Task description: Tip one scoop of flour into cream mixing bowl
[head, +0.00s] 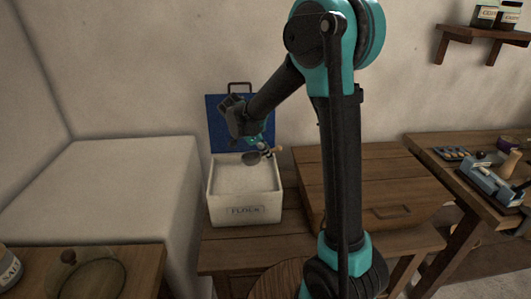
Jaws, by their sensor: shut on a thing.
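A cream flour bin (245,212) with a "FLOUR" label stands on the wooden bench, its blue lid (222,125) raised at the back. White flour (235,178) fills it to near the rim. My gripper (264,147) points down over the bin and is shut on a small scoop. The scoop (251,158) has a dark bowl and a light wooden handle (277,150), and shows just above the flour; I cannot tell whether it touches it or holds any. I see no cream mixing bowl in this view.
A wooden box (370,185) with a dark handle sits right of the bin. A pale block (110,195) stands left. A round see-through dish or cover (97,280) and a salt jar (9,268) are at lower left. A cluttered table (470,185) stands at right.

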